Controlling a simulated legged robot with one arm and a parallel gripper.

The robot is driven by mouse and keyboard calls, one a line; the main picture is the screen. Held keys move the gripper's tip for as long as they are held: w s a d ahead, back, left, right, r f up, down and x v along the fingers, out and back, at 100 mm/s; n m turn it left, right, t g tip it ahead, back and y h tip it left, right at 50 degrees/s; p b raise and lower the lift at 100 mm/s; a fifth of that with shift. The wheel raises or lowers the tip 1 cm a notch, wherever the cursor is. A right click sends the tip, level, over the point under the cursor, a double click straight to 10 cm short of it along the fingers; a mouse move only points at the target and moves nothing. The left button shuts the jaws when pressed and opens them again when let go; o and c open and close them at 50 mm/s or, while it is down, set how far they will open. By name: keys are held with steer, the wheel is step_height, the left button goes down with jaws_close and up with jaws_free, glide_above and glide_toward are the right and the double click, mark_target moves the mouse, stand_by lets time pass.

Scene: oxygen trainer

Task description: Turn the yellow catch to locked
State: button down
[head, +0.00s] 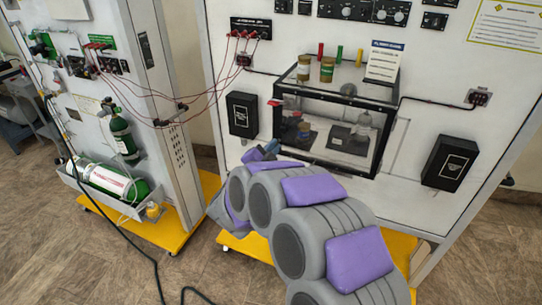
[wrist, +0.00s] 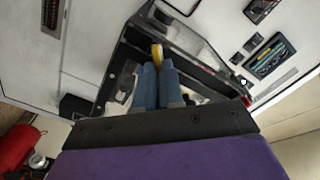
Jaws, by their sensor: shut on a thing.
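The yellow catch (wrist: 157,52) shows in the wrist view at the tips of my gripper's blue fingers, near the dark frame of the glass-fronted case. My gripper (wrist: 157,68) is shut on it, with the two fingers close together. In the head view my gripper (head: 268,150) reaches to the lower left of the clear, black-framed case (head: 345,165). The catch is not visible there. I cannot tell from these views which way the catch is turned.
Jars (head: 327,69) stand on top of the case, and more items sit inside it. Black boxes (head: 243,115) (head: 451,162) flank it on the white panel. A second panel with green cylinders (head: 118,132) stands at left. Cables lie on the floor at lower left.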

steer(key=shift+s+d+f+m+b, duration=0.1)
steer(key=shift+f+m+b, duration=0.15)
steer(key=shift+m+b, duration=0.75)
steer(key=shift+f+m+b, duration=0.3)
steer(key=shift+m, duration=1.45)
steer(key=shift+s+d+f+m+b, duration=0.1)
steer(key=shift+f+m+b, duration=0.15)
steer(key=shift+m+b, duration=0.75)
steer(key=shift+f+m+p, duration=0.1)
steer(key=shift+m+p, duration=0.2)
steer(key=shift+m, duration=0.25)
steer(key=c, duration=1.3)
jaws_free()
steer(key=shift+o, duration=0.2)
steer(key=shift+r, duration=0.2)
steer(key=p+v, duration=0.2)
steer(key=v, duration=1.5)
steer(key=shift+p, duration=0.35)
